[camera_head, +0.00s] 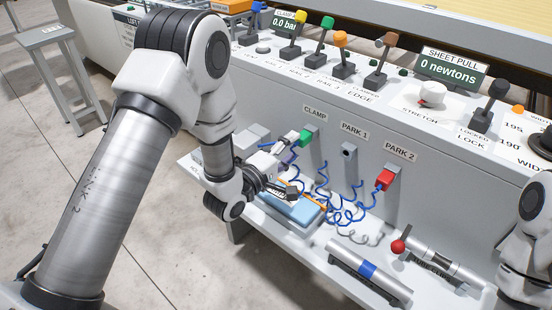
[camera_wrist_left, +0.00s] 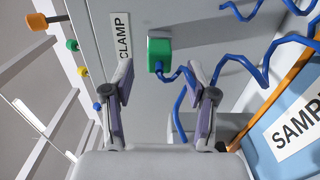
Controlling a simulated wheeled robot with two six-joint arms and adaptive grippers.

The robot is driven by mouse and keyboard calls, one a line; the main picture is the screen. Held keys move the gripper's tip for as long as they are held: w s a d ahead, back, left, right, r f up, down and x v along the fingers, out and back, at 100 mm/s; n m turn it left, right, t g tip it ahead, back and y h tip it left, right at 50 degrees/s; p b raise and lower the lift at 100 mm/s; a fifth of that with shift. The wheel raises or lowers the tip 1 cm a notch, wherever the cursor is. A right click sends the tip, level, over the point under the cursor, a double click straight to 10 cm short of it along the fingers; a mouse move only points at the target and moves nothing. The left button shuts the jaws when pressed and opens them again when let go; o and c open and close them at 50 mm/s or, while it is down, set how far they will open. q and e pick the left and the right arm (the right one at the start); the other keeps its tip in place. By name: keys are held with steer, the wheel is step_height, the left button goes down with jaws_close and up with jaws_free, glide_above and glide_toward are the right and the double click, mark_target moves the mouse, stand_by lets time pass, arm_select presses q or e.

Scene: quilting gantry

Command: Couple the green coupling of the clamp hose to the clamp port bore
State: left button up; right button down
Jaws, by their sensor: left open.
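The green coupling (camera_head: 306,138) sits at the panel face just below the CLAMP label (camera_head: 315,113), with the coiled blue clamp hose (camera_head: 322,172) hanging from it. In the left wrist view the green coupling (camera_wrist_left: 160,54) lies beyond and between the two fingertips, with a gap to each. The clamp port bore is hidden, apparently behind the coupling; I cannot tell how firmly it is seated. My left gripper (camera_head: 284,151) is open and empty, close in front of the coupling; its fingers also show in the left wrist view (camera_wrist_left: 160,82). My right gripper is out of view.
The PARK 1 bore (camera_head: 349,150) is empty. A red coupling (camera_head: 385,179) sits at PARK 2. Blue and grey coils hang over the shelf. A blue sample pack (camera_head: 293,207), a cylinder (camera_head: 368,270) and a red-knobbed tool (camera_head: 398,245) lie there. Levers (camera_head: 345,70) line the console above.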

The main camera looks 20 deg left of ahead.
arm_select(q)
steer(key=v, duration=0.9)
stand_by(0.3)
